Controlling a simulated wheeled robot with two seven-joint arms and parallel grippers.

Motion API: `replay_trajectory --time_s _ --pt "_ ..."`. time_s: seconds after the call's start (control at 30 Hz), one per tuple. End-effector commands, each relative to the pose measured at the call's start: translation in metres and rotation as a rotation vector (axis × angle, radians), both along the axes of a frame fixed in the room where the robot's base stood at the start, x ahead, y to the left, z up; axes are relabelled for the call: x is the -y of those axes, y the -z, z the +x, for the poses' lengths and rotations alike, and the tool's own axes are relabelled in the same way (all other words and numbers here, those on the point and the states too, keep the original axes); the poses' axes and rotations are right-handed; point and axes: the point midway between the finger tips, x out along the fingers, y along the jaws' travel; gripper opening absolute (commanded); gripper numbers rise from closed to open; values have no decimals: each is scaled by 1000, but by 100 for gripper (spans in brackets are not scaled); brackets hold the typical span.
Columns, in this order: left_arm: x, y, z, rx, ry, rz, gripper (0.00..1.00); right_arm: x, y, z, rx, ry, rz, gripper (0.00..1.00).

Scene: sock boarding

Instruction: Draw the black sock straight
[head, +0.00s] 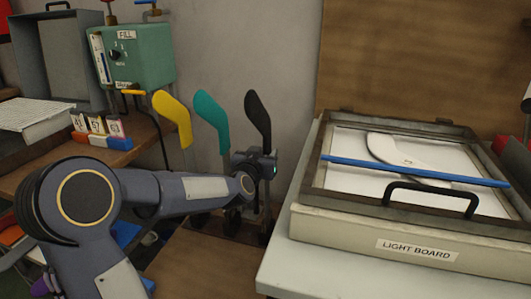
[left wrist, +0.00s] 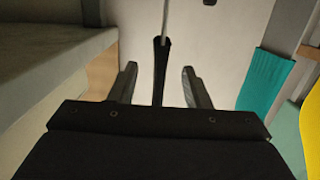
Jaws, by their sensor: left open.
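The black sock (head: 258,118) stands upright on a thin post, toe at the top, to the right of the teal sock and the yellow sock. My left gripper (head: 257,168) is at the sock's lower end in the head view. In the left wrist view the black sock's narrow end (left wrist: 159,85) lies between the two fingers of my left gripper (left wrist: 159,69), with a gap on each side. The fingers are open and do not appear to touch it. My right gripper is not in view.
The teal sock (head: 211,120) and yellow sock (head: 175,115) stand close by on the left; the teal one also shows in the left wrist view (left wrist: 266,80). The light board (head: 375,240) with a white sock shape and a blue bar stands at right. A green box (head: 140,55) is behind.

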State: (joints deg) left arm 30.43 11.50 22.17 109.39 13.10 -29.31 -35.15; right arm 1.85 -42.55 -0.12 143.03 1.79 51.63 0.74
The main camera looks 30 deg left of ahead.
Motion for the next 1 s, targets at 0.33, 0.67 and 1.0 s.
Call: replay_trajectory --time_s 0.33,0.67,1.0 --pt "9 2 -35 1 0 2 44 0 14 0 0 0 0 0" --pt "14 0 -61 1 -1 0 44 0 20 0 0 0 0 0" --pt "15 0 -62 -1 0 -1 44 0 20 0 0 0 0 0"
